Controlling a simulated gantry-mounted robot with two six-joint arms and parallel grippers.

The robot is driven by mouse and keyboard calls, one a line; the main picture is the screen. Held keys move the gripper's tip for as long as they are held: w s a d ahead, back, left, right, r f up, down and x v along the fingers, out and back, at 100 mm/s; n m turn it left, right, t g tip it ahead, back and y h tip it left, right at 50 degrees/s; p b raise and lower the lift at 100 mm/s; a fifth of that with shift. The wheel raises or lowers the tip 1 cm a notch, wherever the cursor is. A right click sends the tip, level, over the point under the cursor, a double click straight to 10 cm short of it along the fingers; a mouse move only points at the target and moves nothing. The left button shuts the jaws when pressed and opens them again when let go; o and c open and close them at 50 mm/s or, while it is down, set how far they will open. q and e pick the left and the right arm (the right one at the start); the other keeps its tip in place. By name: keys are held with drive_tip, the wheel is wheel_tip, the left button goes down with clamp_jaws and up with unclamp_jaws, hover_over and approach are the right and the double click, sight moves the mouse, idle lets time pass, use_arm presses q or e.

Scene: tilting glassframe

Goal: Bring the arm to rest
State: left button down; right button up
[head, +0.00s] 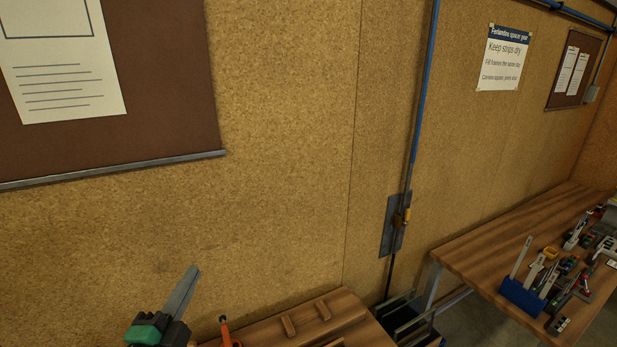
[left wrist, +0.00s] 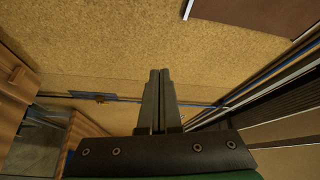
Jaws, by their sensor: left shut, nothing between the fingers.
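My left gripper (head: 192,271) rises from the bottom left of the head view, with a green and black body and grey fingers pointing up and to the right. In the left wrist view the two dark fingers (left wrist: 159,72) lie together, shut with nothing between them. They stand in front of the cork-covered wall (left wrist: 120,50), clear of any object in that view. My right gripper is not in view.
A wooden bench (head: 345,313) is at the bottom, with an orange item (head: 227,334) near its left end. A second bench (head: 480,255) at right holds a blue tool rack (head: 522,297) and several tools. A blue pipe (head: 424,90) runs down the wall. A brown board (head: 165,80) hangs upper left.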

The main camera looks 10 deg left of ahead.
use_arm(q)
drive_tip(key=s+d+r+n+t+h, duration=0.1)
drive_tip(key=d+r+t, duration=0.15)
drive_tip(key=r, duration=0.55)
drive_tip(key=s+d+r+t+h, duration=0.1)
drive_tip(key=d+r, duration=0.3)
drive_tip(key=r, duration=0.3)
drive_tip(key=s+d+r+n+t+h+p, duration=0.1)
drive_tip(key=s+d+r+n+t+h, duration=0.15)
drive_tip(key=s+r+n, duration=0.45)
drive_tip(key=s+d+r+n+t+h, duration=0.1)
drive_tip(key=s+d+r+n+t, duration=0.25)
drive_tip(key=r, duration=0.55)
wheel_tip(320, 180, down, 36)
drive_tip(key=a+b, duration=0.1)
drive_tip(key=b, duration=3.4)
drive_tip(key=shift+s+n+g, duration=0.4)
drive_tip(key=shift+n+g, duration=0.05)
